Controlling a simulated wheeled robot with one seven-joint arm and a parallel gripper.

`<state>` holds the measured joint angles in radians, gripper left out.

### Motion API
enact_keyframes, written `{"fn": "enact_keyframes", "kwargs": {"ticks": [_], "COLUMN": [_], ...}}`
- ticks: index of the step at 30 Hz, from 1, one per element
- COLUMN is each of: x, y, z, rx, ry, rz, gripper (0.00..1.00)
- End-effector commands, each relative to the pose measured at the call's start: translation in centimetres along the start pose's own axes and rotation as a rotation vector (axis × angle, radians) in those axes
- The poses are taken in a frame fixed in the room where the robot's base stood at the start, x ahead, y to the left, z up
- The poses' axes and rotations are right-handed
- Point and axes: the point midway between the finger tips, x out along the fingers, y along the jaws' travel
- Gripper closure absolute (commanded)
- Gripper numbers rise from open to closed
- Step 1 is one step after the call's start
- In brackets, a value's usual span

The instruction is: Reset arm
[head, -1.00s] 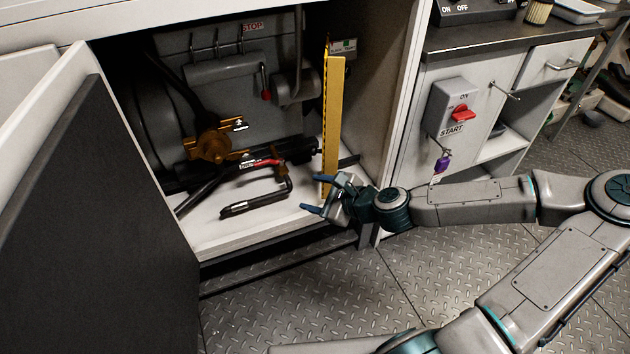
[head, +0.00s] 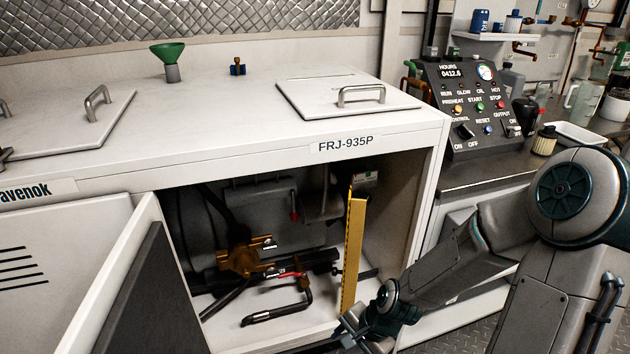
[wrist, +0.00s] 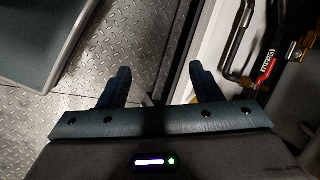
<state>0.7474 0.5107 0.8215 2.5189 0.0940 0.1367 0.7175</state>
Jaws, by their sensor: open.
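My gripper (head: 343,332) is at the bottom of the head view, at the front edge of the open cabinet's floor. In the wrist view my gripper (wrist: 160,78) has its two dark fingers spread apart, with nothing between them. My arm reaches in from the right of the head view, its large shoulder joint close to the camera. The yellow upright bar (head: 353,250) stands just behind the gripper, inside the cabinet opening.
The white cabinet (head: 420,130) has an open door (head: 115,285) at left. Inside are a black bent handle with a red part (head: 290,312) and a brass fitting (head: 240,258). A control panel (head: 475,105) stands at right. The metal floor (wrist: 110,45) is clear beside the gripper.

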Motion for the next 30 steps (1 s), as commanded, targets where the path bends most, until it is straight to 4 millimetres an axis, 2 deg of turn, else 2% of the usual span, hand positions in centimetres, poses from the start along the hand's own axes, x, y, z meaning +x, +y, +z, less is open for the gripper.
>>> {"fn": "enact_keyframes", "kwargs": {"ticks": [1, 8, 13, 17, 24, 27, 30], "x": [-2.5, -10.7, -17.7, -23.3, -33.3, -36.4, -38.4], "y": [-0.3, -0.3, -1.1, -1.9, -3.0, -3.0, -2.8], "z": [0.1, 0.1, 0.9, 2.1, 5.4, 6.7, 7.6], "rx": [-0.057, -0.288, -0.436, -0.539, -0.712, -0.771, -0.812], "ry": [0.030, 0.122, 0.182, 0.220, 0.267, 0.274, 0.277], "rz": [0.040, 0.199, 0.278, 0.316, 0.332, 0.323, 0.313], "gripper": [0.41, 0.41, 0.41, 0.41, 0.41, 0.41, 0.41]}}
